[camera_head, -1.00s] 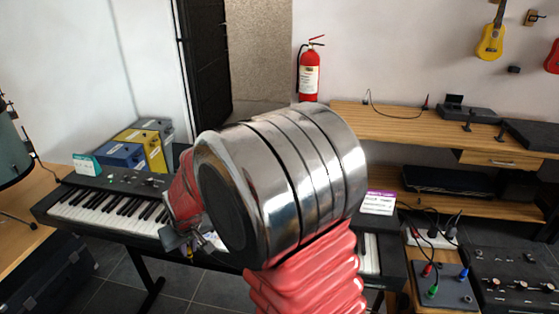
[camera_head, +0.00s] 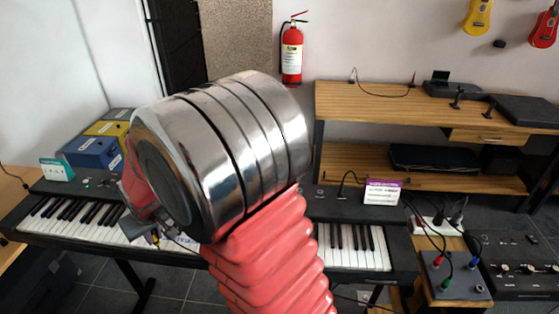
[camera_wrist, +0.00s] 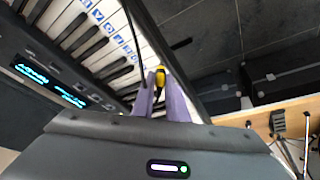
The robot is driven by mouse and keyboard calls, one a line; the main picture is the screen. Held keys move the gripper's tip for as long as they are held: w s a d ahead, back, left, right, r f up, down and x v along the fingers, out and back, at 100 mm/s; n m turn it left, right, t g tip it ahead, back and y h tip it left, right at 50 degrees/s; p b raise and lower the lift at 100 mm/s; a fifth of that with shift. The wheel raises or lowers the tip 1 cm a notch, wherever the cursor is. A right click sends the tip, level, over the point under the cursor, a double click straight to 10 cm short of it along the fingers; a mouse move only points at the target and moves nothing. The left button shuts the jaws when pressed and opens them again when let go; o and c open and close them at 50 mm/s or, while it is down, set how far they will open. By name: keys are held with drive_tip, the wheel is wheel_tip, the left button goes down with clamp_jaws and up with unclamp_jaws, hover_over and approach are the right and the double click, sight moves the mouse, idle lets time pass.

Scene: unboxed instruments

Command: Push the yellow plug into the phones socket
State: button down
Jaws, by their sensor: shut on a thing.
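My gripper (camera_wrist: 162,105) is shut on the yellow plug (camera_wrist: 160,76), which sticks out between the two fingertips in the wrist view. The plug is above the front edge of the keyboard (camera_wrist: 98,42), close to the white keys. In the head view my gripper (camera_head: 156,238) is low at left, over the keys of the keyboard (camera_head: 345,247), mostly hidden behind my thick arm. A dark cable (camera_wrist: 133,38) runs up past the fingers. I cannot make out the phones socket; no label for it is legible.
A purple-and-white card (camera_head: 383,192) stands at the keyboard's right end, near a cable plugged into its top. Blue and yellow boxes (camera_head: 93,153) sit at its left. A wooden desk (camera_head: 370,101) stands behind. A black case (camera_wrist: 285,82) lies on the tiled floor.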

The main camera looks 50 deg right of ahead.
drive_tip(key=shift+d, duration=0.1)
drive_tip(key=shift+m, duration=0.5)
drive_tip(key=d+r, duration=0.1)
drive_tip(key=d, duration=0.6)
drive_tip(key=d+r, duration=0.1)
drive_tip(key=d, duration=0.7)
drive_tip(key=d+r, duration=0.1)
drive_tip(key=d, duration=0.6)
drive_tip(key=shift+s+d+r, duration=0.2)
drive_tip(key=shift+s, duration=0.1)
drive_tip(key=s+d+r, duration=0.2)
drive_tip(key=s+d, duration=0.2)
drive_tip(key=d, duration=0.5)
drive_tip(key=s+d+r, duration=0.2)
drive_tip(key=s+d, duration=0.2)
drive_tip(key=d, duration=0.5)
drive_tip(key=shift+d, duration=0.35)
drive_tip(key=shift+f, duration=0.1)
drive_tip(key=shift+f, duration=2.6)
drive_tip(key=shift+s, duration=0.1)
